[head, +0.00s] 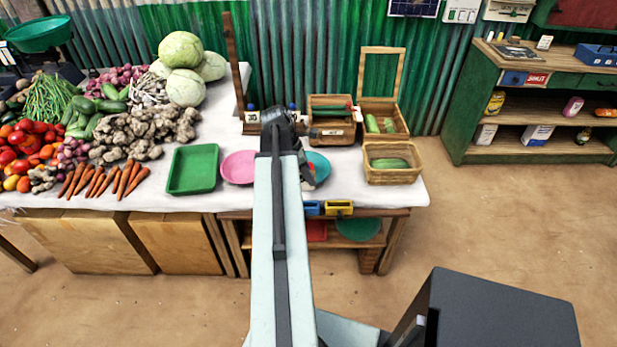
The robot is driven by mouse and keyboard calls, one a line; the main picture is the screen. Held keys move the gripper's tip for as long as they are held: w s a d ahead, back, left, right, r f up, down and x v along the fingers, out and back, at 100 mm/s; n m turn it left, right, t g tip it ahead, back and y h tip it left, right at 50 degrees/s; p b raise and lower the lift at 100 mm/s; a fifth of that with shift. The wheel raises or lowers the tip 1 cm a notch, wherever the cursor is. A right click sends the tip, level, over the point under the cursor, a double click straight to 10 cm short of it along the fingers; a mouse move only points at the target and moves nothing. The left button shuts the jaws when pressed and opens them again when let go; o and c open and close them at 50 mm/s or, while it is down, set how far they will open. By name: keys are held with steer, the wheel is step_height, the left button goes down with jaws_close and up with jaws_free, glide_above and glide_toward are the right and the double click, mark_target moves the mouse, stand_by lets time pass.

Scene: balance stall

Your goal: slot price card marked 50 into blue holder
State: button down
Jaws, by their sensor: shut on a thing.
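The blue holder (313,208) sits on the front edge of the table, right of my arm, with a yellow holder (338,208) close to its right. My arm reaches up the middle of the picture and bends down at the far end. My gripper (309,177) is small and dark, partly hidden by my arm, over the teal plate and above the blue holder in the picture. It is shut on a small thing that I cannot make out. No card marked 50 can be read here.
A green tray (193,169), a pink plate (239,167) and a teal plate (320,166) lie on the white cloth. Vegetables fill the left. Crates (332,133) and a basket (393,177) stand at the right. A green shelf unit (455,135) is far right. Open floor lies in front.

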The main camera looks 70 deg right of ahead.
mark_target(309, 188)
steer(key=shift+f, duration=0.1)
step_height(309, 188, down, 6)
steer(key=b, duration=0.6)
stand_by(0.7)
steer(key=shift+f+b, duration=1.4)
steer(key=shift+b, duration=0.1)
steer(key=shift+r, duration=0.15)
